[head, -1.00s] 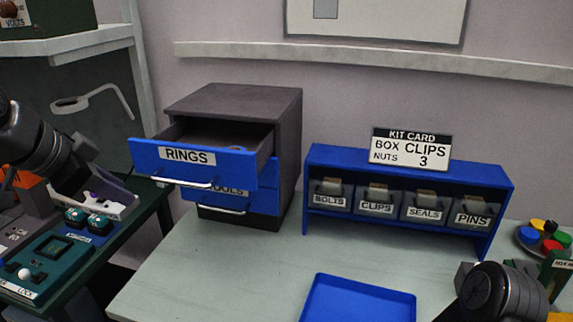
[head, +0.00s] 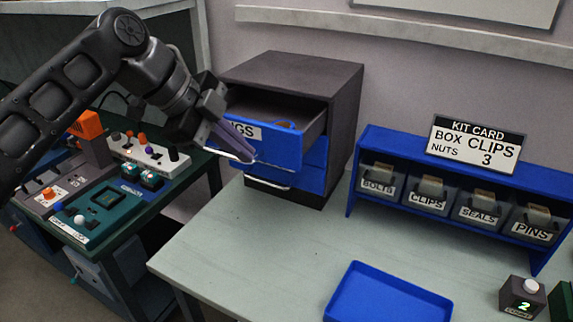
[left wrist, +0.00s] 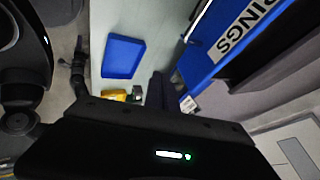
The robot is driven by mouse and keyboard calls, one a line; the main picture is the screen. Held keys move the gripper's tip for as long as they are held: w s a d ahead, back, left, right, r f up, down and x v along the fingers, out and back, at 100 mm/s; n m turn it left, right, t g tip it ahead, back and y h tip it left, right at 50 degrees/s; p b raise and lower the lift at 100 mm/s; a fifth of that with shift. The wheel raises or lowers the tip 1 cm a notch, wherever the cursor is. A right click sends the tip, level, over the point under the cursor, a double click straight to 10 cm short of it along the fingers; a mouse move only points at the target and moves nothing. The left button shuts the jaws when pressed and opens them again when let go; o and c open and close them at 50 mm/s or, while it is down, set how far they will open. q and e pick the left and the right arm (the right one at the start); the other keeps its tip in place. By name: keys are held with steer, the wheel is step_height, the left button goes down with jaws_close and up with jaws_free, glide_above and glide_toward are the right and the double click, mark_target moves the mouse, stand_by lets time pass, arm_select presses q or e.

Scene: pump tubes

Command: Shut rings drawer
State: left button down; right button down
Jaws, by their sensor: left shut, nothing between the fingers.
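The rings drawer (head: 275,147) stands pulled out of the top of the dark cabinet (head: 343,110), with a blue front and a white label partly covered by my arm. Something blue and orange lies inside it. My left gripper (head: 243,148) is shut and empty in front of the left part of the drawer front, by the handle; I cannot tell whether it touches. In the left wrist view, the drawer's blue front with its label (left wrist: 237,32) is at the upper right, beside the finger tips (left wrist: 160,78). My right gripper is not made out in either view.
A lower blue drawer (head: 312,180) sits beneath, in the cabinet. A blue tray (head: 345,305) lies on the pale table (head: 240,245). A blue rack (head: 352,190) with labelled bins stands to the right. A dark green bench (head: 125,222) with devices is at left.

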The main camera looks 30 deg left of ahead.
arm_select(q)
steer(key=shift+f, duration=0.1)
steer(key=w+d+f+p, duration=0.2)
steer(key=w+d+f, duration=0.1)
steer(key=w+f, duration=0.4)
steer(key=shift+w+d+f, duration=0.25)
steer(key=shift+w+f, duration=0.15)
steer(key=shift+w, duration=0.4)
